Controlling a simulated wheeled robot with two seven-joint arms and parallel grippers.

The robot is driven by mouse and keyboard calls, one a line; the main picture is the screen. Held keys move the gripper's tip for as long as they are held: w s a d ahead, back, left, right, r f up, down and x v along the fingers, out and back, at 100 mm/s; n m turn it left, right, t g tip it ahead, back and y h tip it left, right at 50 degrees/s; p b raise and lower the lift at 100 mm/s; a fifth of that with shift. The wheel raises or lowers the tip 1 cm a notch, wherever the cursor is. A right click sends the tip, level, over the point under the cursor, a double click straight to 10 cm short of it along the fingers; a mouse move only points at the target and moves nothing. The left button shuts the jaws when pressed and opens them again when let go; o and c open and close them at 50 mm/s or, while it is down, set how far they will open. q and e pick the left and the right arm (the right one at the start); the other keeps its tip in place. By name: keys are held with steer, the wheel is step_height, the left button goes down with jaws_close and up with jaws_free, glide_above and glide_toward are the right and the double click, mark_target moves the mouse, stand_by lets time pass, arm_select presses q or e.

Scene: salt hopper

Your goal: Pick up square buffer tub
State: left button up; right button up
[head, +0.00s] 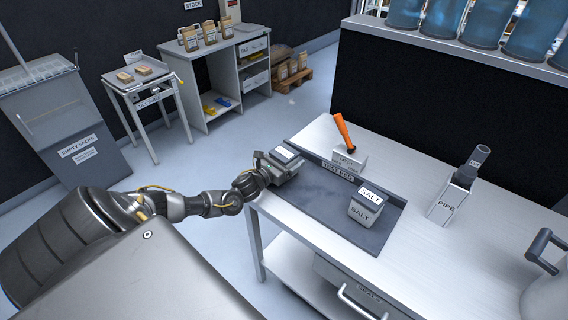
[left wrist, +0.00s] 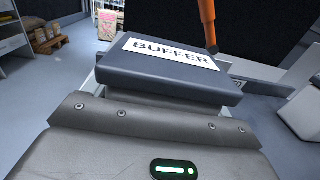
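The square buffer tub (left wrist: 165,75) is dark grey with a white label reading BUFFER; it fills the upper middle of the left wrist view, right in front of my left gripper. In the head view the tub (head: 287,154) shows small, its white label facing up, at the left end of the dark tray. My left gripper (head: 278,168) is at the tub, close against it. Its fingertips are hidden by the tub, so I cannot see whether they are shut on it. My right gripper is in neither view.
The dark tray (head: 322,192) lies on the white bench (head: 425,215). A grey salt tub (head: 362,212) stands on the tray. Behind are a block with an orange handle (head: 343,131) and a pipe holder (head: 447,206). A grey jug (head: 547,290) stands at right. Bench space between is clear.

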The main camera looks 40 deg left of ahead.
arm_select(q)
steer(key=c, duration=0.9)
steer(key=shift+o, duration=0.2)
steer(key=shift+r, duration=0.1)
